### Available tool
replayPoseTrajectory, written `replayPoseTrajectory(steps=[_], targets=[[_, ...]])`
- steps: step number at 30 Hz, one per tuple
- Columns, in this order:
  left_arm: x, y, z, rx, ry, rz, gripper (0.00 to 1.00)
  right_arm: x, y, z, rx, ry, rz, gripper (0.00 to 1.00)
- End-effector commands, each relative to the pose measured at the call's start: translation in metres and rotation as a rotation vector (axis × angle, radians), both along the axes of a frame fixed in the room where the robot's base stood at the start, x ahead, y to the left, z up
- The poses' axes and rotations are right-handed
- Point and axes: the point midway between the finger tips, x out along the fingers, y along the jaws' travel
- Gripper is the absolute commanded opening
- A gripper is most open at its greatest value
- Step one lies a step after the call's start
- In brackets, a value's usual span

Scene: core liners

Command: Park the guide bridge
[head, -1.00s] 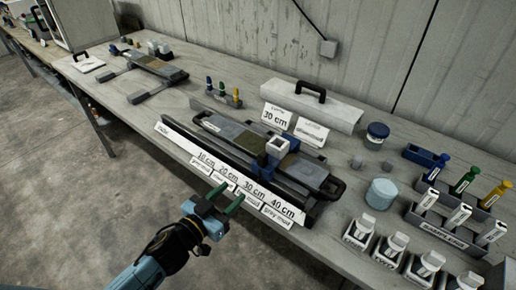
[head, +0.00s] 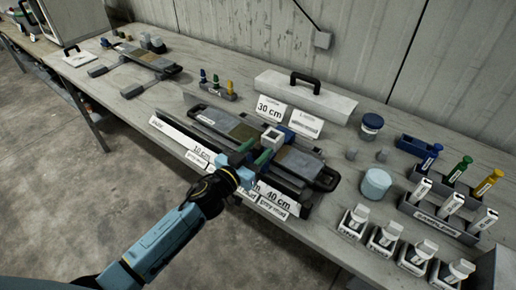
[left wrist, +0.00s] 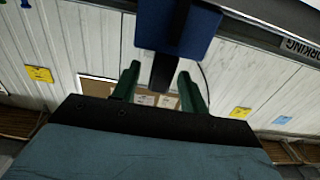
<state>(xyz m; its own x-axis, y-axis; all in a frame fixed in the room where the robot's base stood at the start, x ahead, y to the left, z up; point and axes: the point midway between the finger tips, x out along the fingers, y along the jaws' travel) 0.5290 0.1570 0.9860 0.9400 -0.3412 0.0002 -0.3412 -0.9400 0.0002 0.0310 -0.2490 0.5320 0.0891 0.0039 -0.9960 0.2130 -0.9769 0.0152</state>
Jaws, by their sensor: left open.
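The guide bridge sits across the core liner tray (head: 318,166); its white square guide (head: 271,139) stands upright, with a blue part (head: 284,132) behind it. My left gripper (head: 243,152) is at the near side of the bridge, its green fingers open. In the left wrist view a blue block (left wrist: 178,28) lies just beyond the fingertips. A dark bar (left wrist: 163,72) from the block reaches between the open left gripper fingers (left wrist: 158,72). I cannot tell whether they touch it. The gripper hides the bridge's near end in the head view. My right gripper is not in view.
A depth-labelled rail (head: 180,138) runs along the tray's front. Small bottles (head: 228,88), a 30 cm card (head: 270,108) and a long lidded box (head: 305,95) stand behind. Jars, white-capped containers and a sample rack (head: 440,222) fill the right.

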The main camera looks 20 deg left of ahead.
Motion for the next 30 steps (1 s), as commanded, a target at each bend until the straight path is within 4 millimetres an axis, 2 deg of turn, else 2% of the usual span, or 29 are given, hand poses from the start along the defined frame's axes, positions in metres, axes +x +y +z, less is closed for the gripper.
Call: replayPoseTrajectory(steps=[3, 12, 22, 30], targets=[[0.0067, -0.0024, 0.0001, 0.0, 0.0, 0.0, 0.44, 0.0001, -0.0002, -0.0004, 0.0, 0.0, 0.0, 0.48], [0.008, -0.003, 0.0, 0.0, 0.0, 0.0, 0.44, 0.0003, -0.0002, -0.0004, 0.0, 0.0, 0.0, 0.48], [0.0078, -0.0029, 0.0, 0.0, 0.0, 0.0, 0.0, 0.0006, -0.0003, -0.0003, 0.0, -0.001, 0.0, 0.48], [0.0087, -0.0027, 0.0, 0.0, 0.001, -0.002, 0.0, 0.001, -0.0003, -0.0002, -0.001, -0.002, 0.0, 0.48]])
